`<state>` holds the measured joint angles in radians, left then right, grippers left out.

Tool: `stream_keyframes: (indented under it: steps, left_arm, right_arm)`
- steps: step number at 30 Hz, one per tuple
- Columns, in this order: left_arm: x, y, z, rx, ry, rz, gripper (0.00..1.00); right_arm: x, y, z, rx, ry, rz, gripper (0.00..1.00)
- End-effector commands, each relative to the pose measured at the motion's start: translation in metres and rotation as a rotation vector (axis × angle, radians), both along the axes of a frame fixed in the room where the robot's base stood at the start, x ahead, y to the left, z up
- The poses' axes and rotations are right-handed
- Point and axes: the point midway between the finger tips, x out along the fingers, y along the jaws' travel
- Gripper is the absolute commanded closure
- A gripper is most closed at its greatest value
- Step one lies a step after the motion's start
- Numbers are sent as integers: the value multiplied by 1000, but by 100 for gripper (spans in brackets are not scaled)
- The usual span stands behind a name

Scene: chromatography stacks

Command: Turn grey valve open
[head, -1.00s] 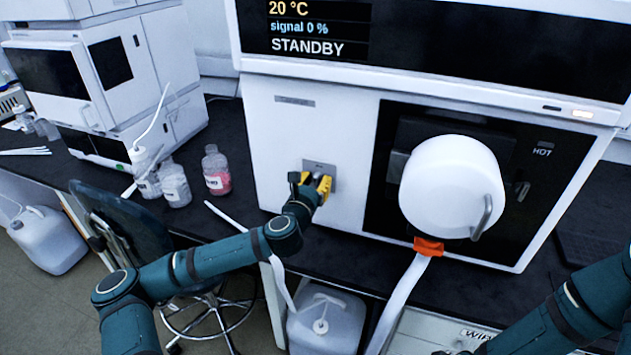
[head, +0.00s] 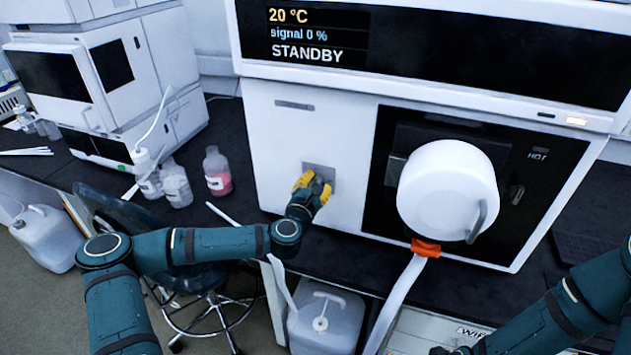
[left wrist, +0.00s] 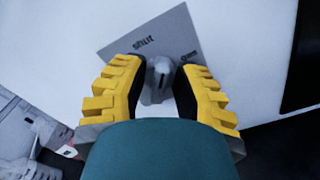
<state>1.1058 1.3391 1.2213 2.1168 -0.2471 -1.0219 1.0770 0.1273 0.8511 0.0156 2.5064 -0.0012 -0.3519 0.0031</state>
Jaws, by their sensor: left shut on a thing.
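The grey valve (left wrist: 160,80) is a small knob on a grey plate (left wrist: 122,52) marked "shut", with a second, partly covered word at the plate's right. The plate (head: 327,169) is on the white front of the instrument, left of its black panel. My left gripper (left wrist: 160,72) has its yellow-and-black fingers on both sides of the knob and is shut on it. In the head view the left gripper (head: 312,183) covers the knob. Of my right gripper, only a bit shows at the bottom edge of the head view, too little to read its jaws.
A round white door (head: 445,190) with a handle stands out right of the valve, with an orange piece (head: 425,248) below it. Bottles, one with pink liquid (head: 217,172), stand on the dark bench to the left. The screen (head: 320,35) reads STANDBY, signal 0 %.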

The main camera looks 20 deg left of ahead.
Motion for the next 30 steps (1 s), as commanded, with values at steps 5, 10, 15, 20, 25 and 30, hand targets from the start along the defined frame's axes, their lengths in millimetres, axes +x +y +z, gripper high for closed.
stream_keyframes:
  steps: [5, 10, 15, 20, 25, 30]
  left_arm:
    - [1, 0, 3, 172, -5, 1, 100]
    - [1, -1, 2, 335, -6, 2, 100]
    - [1, -2, 2, 495, -7, 1, 100]
    - [1, -2, 1, 636, -8, 2, 100]
    - [1, -2, 0, 763, -7, 4, 100]
    - [1, -2, 0, 856, -7, 4, 100]
  right_arm:
    - [-1, 0, 4, 0, 2, 1, 0]
    - [-1, 0, 5, 0, 3, 1, 0]
    - [-1, 0, 5, 0, 3, 1, 0]
    - [-1, 0, 4, 0, 3, 1, 0]
    - [-1, 0, 1, 0, 1, 0, 0]
    - [0, 0, -1, 0, 0, 0, 0]
